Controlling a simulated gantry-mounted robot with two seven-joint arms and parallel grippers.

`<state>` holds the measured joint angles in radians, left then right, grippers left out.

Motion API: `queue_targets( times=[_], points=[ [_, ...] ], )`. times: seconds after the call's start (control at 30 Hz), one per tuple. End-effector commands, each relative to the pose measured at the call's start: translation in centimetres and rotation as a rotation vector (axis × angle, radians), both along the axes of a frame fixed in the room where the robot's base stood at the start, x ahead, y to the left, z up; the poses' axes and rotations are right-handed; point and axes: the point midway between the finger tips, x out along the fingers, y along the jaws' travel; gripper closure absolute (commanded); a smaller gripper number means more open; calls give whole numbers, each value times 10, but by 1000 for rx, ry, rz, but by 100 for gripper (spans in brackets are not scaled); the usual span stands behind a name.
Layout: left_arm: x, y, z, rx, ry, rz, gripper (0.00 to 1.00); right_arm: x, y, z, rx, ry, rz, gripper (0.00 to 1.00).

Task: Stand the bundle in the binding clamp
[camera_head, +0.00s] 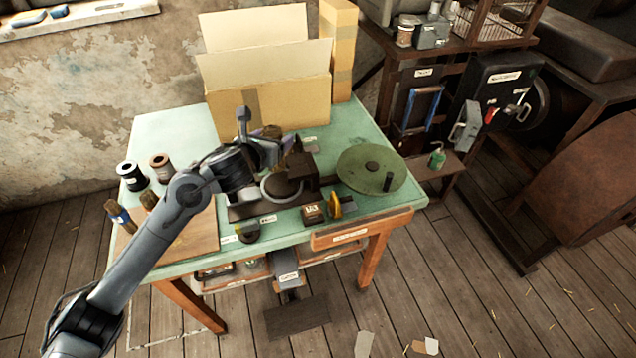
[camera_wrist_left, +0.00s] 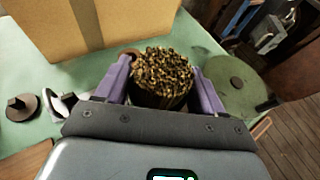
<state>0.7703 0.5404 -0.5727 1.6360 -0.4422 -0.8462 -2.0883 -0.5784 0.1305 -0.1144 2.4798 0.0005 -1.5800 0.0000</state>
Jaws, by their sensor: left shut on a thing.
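My left gripper (camera_head: 272,146) is over the back middle of the green-topped table. In the left wrist view its purple fingers (camera_wrist_left: 163,72) are shut on a bundle (camera_wrist_left: 162,78) of thin brown stalks, held upright between them with its cut ends facing the camera. In the head view the bundle (camera_head: 273,132) is mostly hidden by the gripper. A dark apparatus, apparently the binding clamp (camera_head: 301,167), stands just to the right of and in front of the gripper, with a round ring (camera_head: 282,188) at its front. I cannot tell whether the bundle touches it. My right gripper is not in view.
Cardboard boxes (camera_head: 268,108) stand close behind the gripper. A green disc with a handle (camera_head: 372,168) is at the right. Spools (camera_head: 132,176) and brown bundles (camera_head: 120,216) are at the left, by a wooden board (camera_head: 193,235). Small labelled items line the front edge.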

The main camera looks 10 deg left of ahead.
Motion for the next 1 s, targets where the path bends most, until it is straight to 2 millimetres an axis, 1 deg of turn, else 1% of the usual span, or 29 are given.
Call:
queue_targets(
  times=[0.03, 0.1, 0.17, 0.23, 0.4, 0.5, 0.67, 0.77, 0.9, 1.0],
  points=[
    [5, 10, 0, 0, -3, 16, 66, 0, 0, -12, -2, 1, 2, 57],
    [8, 16, 1, 0, -2, 26, 66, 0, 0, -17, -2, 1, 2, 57],
    [9, 17, -3, -1, 1, 29, 66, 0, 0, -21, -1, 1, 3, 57],
    [9, 17, -14, -1, 3, 29, 66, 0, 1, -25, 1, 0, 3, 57],
    [9, 16, -38, -1, 3, 28, 66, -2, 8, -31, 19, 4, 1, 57],
    [9, 16, -46, -2, 0, 28, 66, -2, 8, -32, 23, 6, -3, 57],
    [9, 17, -53, 0, 1, 27, 66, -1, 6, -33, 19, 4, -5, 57],
    [9, 17, -63, 0, 2, 28, 66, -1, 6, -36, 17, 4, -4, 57],
    [9, 16, -81, -2, 2, 27, 66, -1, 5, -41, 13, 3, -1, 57],
    [9, 16, -87, -1, 0, 27, 66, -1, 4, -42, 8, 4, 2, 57]
  ],
)
